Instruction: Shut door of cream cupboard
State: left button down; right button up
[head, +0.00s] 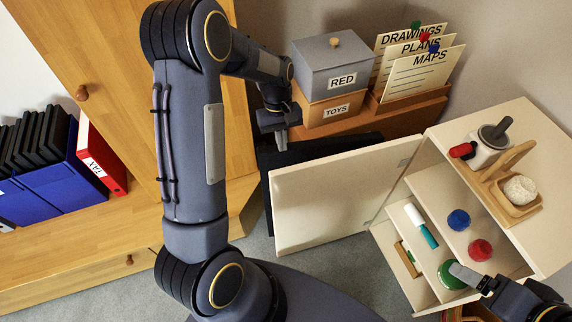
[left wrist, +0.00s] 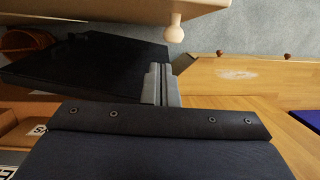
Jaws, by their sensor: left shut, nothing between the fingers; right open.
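The cream cupboard (head: 553,150) stands at the right in the head view. Its door (head: 335,200) is wide open and swung out to the left, so the shelves show. In the left wrist view the cream door (left wrist: 90,10) runs along the top, with a pale round knob (left wrist: 174,33). My left gripper (head: 281,140) is shut and empty, beyond the door's far upper edge; its closed fingers (left wrist: 161,85) are apart from the knob in the wrist view. My right gripper (head: 462,272) is open at the cupboard's front, by a green round item (head: 449,281).
A blue item (head: 458,220), a red item (head: 480,250) and a glue-like tube sit on the shelves. A mug (head: 487,150) and wooden caddy stand on top. A black panel (left wrist: 90,65) lies behind the door. A grey box (head: 330,65) and wooden wardrobe stand beyond.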

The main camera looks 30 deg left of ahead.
pick_arm(q)
jog(key=s+d+f, duration=0.2)
jog(key=f, duration=0.1)
jog(key=s+d+f, duration=0.1)
jog(key=d+f, duration=0.1)
jog(key=shift+s+f+p, duration=0.1)
jog(key=shift+s+p, duration=0.25)
jog(key=shift+s, duration=0.1)
